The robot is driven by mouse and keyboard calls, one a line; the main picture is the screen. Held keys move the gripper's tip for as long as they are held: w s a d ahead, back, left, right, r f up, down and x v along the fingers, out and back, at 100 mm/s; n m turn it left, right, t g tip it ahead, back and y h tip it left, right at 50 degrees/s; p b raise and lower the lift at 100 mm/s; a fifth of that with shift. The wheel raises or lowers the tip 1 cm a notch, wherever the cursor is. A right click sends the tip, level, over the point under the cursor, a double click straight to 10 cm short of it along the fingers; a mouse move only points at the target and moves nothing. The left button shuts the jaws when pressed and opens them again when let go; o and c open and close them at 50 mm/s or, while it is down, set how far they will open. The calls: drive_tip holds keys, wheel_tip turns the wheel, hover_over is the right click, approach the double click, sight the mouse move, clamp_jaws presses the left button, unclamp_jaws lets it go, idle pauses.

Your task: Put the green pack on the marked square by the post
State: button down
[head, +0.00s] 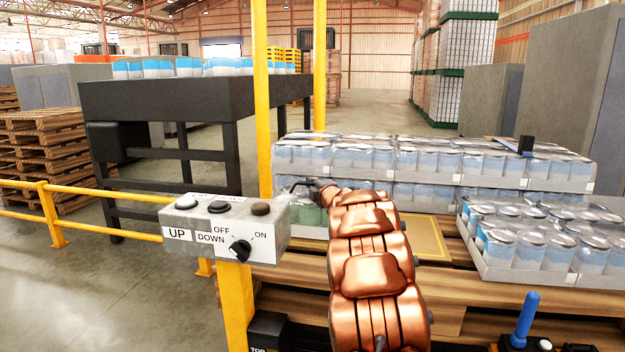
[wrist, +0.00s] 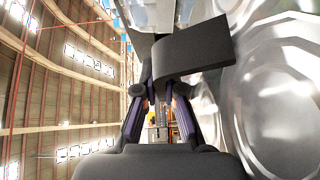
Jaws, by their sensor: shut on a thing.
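The green pack (head: 311,216) shows only in part in the head view, between the control box and my copper arm. My gripper (head: 304,187) is over it at the arm's far end, mostly small and hard to make out. In the wrist view my gripper (wrist: 163,82) has its fingers closed at a dark flat piece (wrist: 205,48), with large silver can lids close on the right. A yellow post (head: 263,95) stands left of the pack.
Trays of blue-white cans (head: 480,160) stand behind the square, and another tray (head: 545,240) is close on its right. A control box (head: 225,225) is in front on the left. A second yellow post (head: 320,65) rises behind. A blue lever (head: 526,315) stands front right.

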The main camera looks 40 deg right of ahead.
idle(0.3)
drive_tip(key=c, duration=1.7)
unclamp_jaws()
drive_tip(key=shift+f, duration=0.1)
drive_tip(key=shift+c, duration=0.2)
drive_tip(key=o, duration=0.5)
drive_tip(key=shift+c, duration=0.2)
drive_tip(key=v, duration=1.2)
